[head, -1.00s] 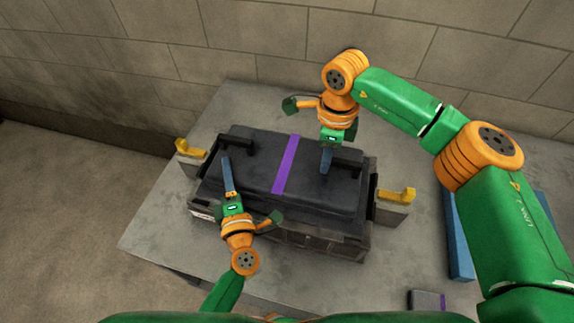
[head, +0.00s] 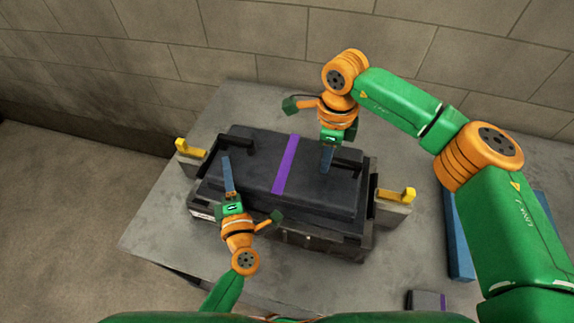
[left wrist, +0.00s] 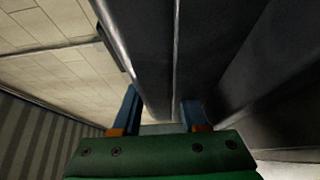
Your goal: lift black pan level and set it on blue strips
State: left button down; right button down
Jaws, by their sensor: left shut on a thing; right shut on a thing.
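The black pan (head: 312,190) has a purple stripe across its middle and a raised handle at each end. It sits on or just over a dark block on the grey table; I cannot tell whether there is a gap. My left gripper (head: 228,163) is shut on the pan's left handle (head: 238,146). In the left wrist view, the blue fingers stand either side of a dark bar (left wrist: 150,60). My right gripper (head: 326,167) is shut on the right handle (head: 346,168). The blue strips (head: 459,240) lie at the right, partly hidden by my right arm.
Yellow-topped grey brackets stand at the left (head: 190,150) and right (head: 397,200) ends of the block. A small dark piece with a purple mark (head: 425,300) lies at the table's front right. A block wall (head: 260,40) rises behind the table (head: 160,225).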

aim_at(223, 143)
jog(key=shift+r, duration=0.1)
